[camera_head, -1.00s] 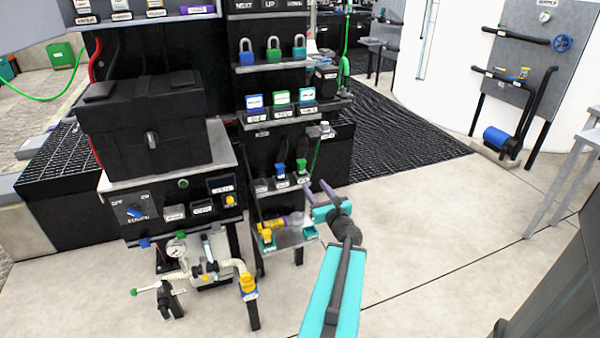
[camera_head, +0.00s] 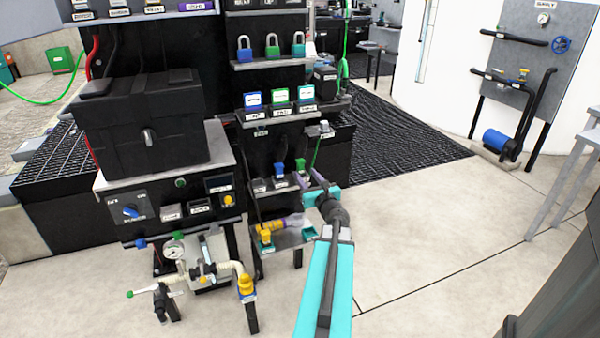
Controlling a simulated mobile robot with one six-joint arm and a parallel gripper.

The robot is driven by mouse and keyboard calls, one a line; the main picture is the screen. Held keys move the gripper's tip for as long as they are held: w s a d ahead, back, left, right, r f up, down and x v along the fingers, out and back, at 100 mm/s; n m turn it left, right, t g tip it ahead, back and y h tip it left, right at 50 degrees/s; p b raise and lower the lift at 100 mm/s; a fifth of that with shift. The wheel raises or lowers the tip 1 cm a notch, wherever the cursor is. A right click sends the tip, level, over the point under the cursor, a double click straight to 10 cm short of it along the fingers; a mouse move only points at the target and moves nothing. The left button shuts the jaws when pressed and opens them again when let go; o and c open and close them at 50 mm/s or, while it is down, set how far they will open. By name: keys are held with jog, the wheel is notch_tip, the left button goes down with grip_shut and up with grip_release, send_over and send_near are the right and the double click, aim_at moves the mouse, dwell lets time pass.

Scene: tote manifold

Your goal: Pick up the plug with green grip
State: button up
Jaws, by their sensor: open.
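The plug with green grip (camera_head: 300,164) stands in a lower rack row, to the right of a plug with a blue grip (camera_head: 279,169). My gripper (camera_head: 309,178) is open, with its fingertips close by the green plug, at its lower right in the picture. The gripper partly covers the area below the green grip. I cannot tell whether a finger touches the plug, and nothing shows between the fingers.
Padlocks (camera_head: 272,47) and several labelled blocks (camera_head: 279,97) stand on the shelves above. A tray (camera_head: 283,240) with a yellow and purple fitting sits below. A black box (camera_head: 143,125) on a panel stands left. Open floor lies right.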

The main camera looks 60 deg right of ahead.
aim_at(302, 169)
jog(key=shift+w+d, duration=0.25)
jog(key=shift+w, duration=0.1)
jog(key=shift+w, duration=0.1)
jog(key=shift+x, duration=2.5)
grip_shut()
